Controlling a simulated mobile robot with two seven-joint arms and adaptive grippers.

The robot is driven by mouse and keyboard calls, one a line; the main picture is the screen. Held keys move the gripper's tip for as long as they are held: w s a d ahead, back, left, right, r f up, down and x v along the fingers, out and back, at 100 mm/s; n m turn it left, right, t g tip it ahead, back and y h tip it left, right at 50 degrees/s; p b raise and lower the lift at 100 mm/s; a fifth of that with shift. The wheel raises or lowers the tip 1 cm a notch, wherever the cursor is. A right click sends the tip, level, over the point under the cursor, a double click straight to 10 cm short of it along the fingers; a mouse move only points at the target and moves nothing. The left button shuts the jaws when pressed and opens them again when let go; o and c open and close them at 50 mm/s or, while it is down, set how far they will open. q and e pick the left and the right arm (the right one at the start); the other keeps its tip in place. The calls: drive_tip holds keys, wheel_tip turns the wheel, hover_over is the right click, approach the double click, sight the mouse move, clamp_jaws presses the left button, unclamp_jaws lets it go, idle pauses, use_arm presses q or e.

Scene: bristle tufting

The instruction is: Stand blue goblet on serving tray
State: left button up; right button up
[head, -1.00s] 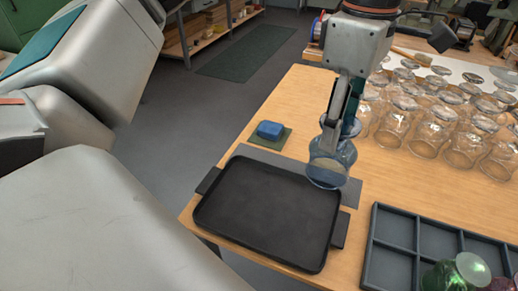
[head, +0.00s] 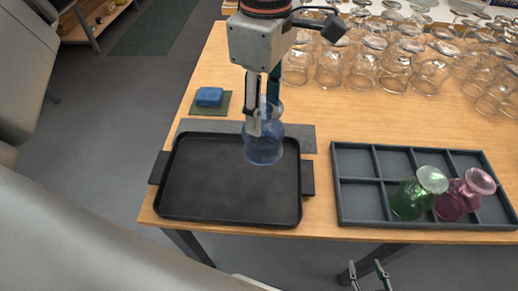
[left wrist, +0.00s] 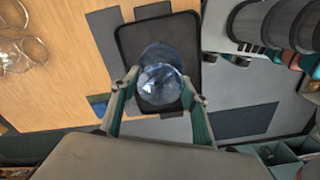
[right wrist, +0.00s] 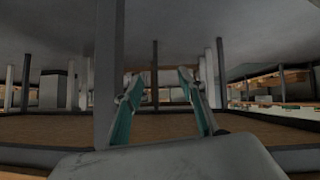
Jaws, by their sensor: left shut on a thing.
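The clear blue goblet (head: 264,149) is held roughly upright at the back right part of the black serving tray (head: 200,205). My left gripper (head: 256,128) comes down from above and is shut on the goblet's upper part. The left wrist view shows the goblet (left wrist: 160,84) between the fingers, with the tray (left wrist: 127,45) behind it. I cannot tell whether the goblet's base touches the tray. My right gripper (head: 371,277) is low at the bottom, beyond the table's front edge. Its fingers (right wrist: 162,106) are apart and empty in the right wrist view.
A grey divided crate (head: 357,203) right of the tray holds a green goblet (head: 409,197) and a pink goblet (head: 459,198). Several clear glasses (head: 395,72) crowd the back right. A blue block (head: 209,97) lies on a green mat (head: 222,110). A grey strip (head: 305,140) lies behind the tray.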

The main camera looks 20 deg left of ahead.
use_arm(q)
wheel_tip(320, 180, down, 12)
drive_tip(key=b, duration=0.1)
idle(0.4)
drive_tip(key=o, duration=1.3)
drive_tip(key=shift+f, duration=0.15)
wheel_tip(320, 180, up, 12)
drive_tip(key=shift+r+p, duration=0.2)
drive_tip(key=shift+p, duration=0.35)
